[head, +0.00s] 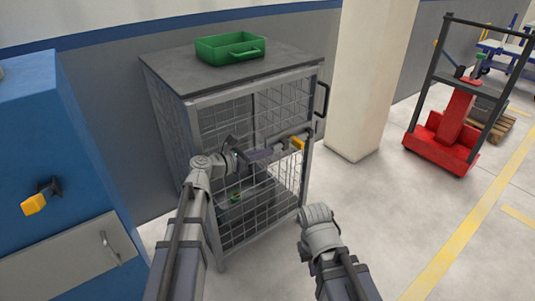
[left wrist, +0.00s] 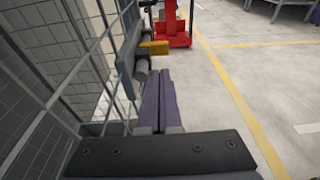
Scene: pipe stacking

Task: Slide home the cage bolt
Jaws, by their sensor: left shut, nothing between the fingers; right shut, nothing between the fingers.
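The wire-mesh cage (head: 211,108) stands against the wall with its barred front facing me. The cage bolt has a yellow handle (head: 298,143) at the right side of the front, about mid-height. In the left wrist view the yellow handle (left wrist: 153,47) sits just beyond the fingertips, beside a grey plate and a short grey cylinder (left wrist: 141,73). My left gripper (head: 268,154) is shut and empty in front of the mesh, left of the handle; its fingers (left wrist: 159,78) point towards the bolt, and I cannot tell whether they touch it. My right gripper (head: 317,212) is shut and empty, low in front of the cage's right side.
A green tray (head: 230,48) stands on the cage top. A black pull handle (head: 321,100) is on the cage's upper right. A blue cabinet (head: 50,130) is at left, a pillar (head: 365,80) and a red lift truck (head: 455,125) at right.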

